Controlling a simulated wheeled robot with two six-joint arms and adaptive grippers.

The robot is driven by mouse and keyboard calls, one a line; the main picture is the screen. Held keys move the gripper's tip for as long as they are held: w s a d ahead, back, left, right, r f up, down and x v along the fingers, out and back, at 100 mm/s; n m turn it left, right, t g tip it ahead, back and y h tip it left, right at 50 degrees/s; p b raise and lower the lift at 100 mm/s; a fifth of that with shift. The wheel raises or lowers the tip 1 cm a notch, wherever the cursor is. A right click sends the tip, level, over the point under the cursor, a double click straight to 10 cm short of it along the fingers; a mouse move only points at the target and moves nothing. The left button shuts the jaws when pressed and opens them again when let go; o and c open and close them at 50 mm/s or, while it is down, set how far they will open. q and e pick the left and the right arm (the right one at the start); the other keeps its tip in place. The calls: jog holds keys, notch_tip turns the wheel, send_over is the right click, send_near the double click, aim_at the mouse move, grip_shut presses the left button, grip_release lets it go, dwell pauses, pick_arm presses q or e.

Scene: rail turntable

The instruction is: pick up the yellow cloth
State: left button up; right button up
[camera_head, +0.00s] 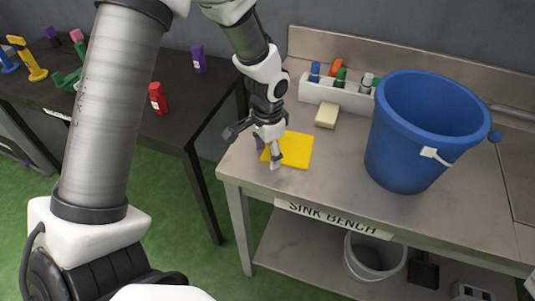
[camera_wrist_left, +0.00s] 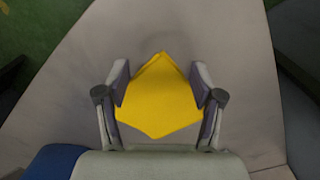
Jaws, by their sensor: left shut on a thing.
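The yellow cloth (camera_head: 297,150) is a flat square on the left end of the sink bench (camera_head: 340,176). My left gripper (camera_head: 267,157) is down at the cloth's left side in the head view. In the left wrist view the cloth (camera_wrist_left: 158,98) lies between the two fingers of my left gripper (camera_wrist_left: 160,85), which are shut on it at its two sides. The cloth seems at bench level; whether it is clear of the surface I cannot tell. My right gripper is not in view.
A blue bucket (camera_head: 408,150) stands on the bench to the right. A beige sponge block (camera_head: 327,116) and a white caddy (camera_head: 338,95) with bottles sit behind the cloth. A dark table (camera_head: 130,120) with bottles is to the left. A bucket (camera_head: 372,262) stands on the lower shelf.

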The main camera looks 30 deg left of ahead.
pick_arm(q)
jog(key=r+p, duration=0.4)
jog(key=shift+w+a+r, duration=0.2)
jog(key=shift+r, duration=0.15)
grip_shut()
notch_tip(320, 180, up, 25)
jog(key=p, duration=2.1)
jog(key=shift+s+p, duration=0.25)
jog(key=shift+p, duration=0.1)
